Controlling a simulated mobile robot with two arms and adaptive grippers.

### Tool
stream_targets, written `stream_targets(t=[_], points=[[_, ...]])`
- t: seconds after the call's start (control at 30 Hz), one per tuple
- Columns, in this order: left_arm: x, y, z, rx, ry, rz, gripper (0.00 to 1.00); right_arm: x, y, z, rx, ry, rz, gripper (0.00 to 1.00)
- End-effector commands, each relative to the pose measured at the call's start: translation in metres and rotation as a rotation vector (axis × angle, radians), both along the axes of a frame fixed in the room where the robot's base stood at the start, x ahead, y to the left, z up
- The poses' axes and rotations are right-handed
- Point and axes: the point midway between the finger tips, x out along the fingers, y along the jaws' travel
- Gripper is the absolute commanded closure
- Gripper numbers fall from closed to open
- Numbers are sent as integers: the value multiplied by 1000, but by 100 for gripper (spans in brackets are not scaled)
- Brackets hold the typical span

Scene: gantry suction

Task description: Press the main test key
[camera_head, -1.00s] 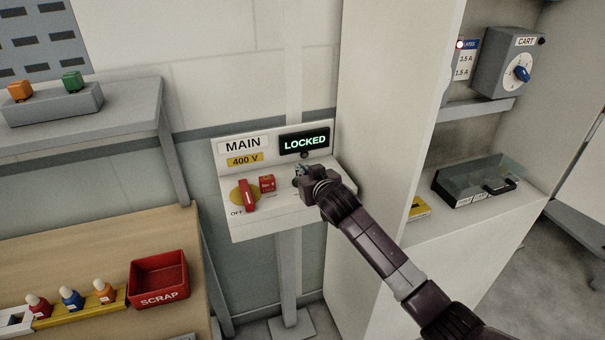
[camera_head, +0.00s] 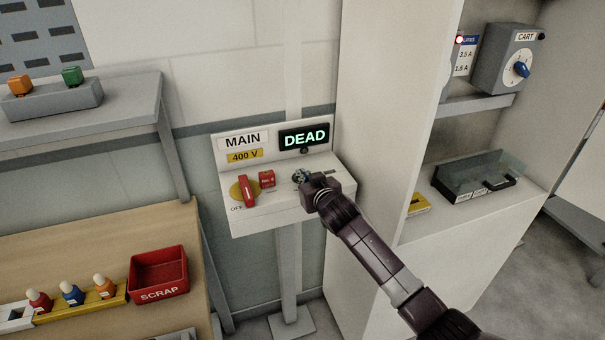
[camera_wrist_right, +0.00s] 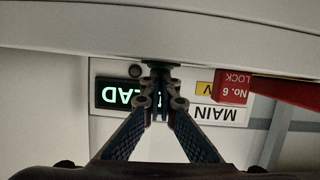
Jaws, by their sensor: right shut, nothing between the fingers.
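The white MAIN panel (camera_head: 268,210) stands against the wall on a post; its display (camera_head: 304,137) reads DEAD in green letters. My right gripper (camera_head: 302,177) is shut and empty, its tips at the panel's sloped face, right of the red lock. In the right wrist view, which is upside down, the shut fingertips (camera_wrist_right: 160,75) meet a small green-edged part (camera_wrist_right: 157,64), which looks like the test key; the fingers hide most of it. In the head view the gripper covers the key. My left gripper is not in view.
A red switch handle (camera_head: 247,191) on a yellow disc, marked OFF, and a red lock (camera_head: 267,179) sit left of my gripper. A white cabinet (camera_head: 385,110) rises close on the right. The red SCRAP bin (camera_head: 160,292) is on the bench at lower left.

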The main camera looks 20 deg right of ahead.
Motion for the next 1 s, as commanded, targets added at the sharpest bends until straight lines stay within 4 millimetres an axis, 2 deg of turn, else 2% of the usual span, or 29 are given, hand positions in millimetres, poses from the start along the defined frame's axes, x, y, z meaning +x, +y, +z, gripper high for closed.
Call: stream_targets(t=[0.03, 0.27, 0.37, 0.57, 0.6, 1.0], points=[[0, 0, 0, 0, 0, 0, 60, -4, 0, -13, -1, 24, -2, 100], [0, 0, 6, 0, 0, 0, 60, -3, 0, -8, -1, 29, -2, 100], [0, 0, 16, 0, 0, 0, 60, -1, -2, 5, 0, 25, -3, 100], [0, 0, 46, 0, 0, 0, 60, 7, -6, 48, 0, 7, -3, 100], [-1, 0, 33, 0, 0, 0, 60, -1, -6, 37, -1, 9, -1, 100], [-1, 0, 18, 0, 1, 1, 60, -57, -7, 59, 0, 0, -1, 100]])
